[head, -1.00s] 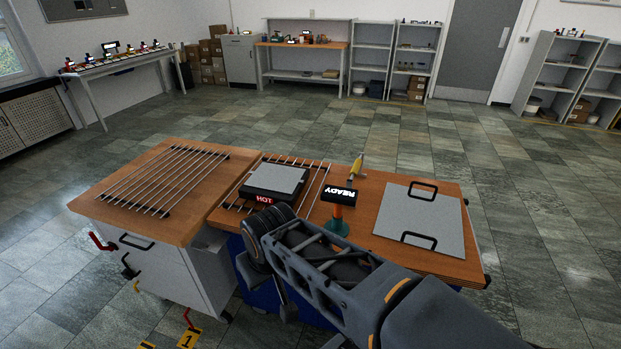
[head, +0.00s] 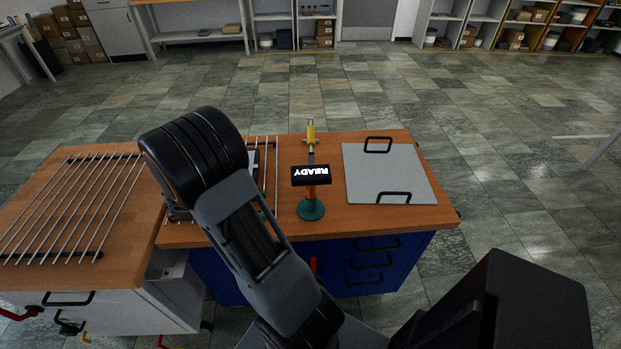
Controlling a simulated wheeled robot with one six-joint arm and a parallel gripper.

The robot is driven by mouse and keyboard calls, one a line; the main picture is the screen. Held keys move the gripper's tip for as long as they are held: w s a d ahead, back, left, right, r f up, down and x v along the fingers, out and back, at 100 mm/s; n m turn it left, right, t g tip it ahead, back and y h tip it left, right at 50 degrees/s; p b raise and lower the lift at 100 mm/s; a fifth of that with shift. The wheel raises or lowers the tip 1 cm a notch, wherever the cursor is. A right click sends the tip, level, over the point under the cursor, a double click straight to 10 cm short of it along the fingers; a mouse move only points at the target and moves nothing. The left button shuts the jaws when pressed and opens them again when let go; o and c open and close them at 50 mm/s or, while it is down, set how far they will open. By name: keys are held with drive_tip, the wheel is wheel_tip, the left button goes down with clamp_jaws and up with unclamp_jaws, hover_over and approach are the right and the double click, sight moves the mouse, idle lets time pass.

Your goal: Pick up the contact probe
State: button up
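What looks like the contact probe, a yellow-handled tool (head: 311,133) with a metal shaft, stands towards the back of the wooden bench top, behind a black display (head: 310,176) lit with READY. The display sits on an orange post with a round green base (head: 311,210). The yellow tool's lower end is partly hidden by the display. My arm crosses the left part of the bench in front of these things. My gripper's fingers do not show in the head view.
A grey plate (head: 388,173) with two black handles lies on the right of the bench top. A metal rod rack (head: 70,205) covers the left bench. My arm hides most of the hot plate and its rods. Open tiled floor surrounds the benches.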

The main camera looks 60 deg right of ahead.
sight(312, 187)
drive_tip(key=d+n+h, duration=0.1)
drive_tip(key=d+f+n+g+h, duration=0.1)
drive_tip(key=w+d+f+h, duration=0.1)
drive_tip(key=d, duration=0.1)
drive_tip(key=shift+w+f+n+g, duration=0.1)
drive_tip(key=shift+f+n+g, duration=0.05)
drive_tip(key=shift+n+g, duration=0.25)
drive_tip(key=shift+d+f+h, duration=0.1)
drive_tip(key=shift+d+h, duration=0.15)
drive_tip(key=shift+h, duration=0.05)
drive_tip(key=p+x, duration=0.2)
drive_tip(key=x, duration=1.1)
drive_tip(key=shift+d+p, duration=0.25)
drive_tip(key=shift+p, duration=0.05)
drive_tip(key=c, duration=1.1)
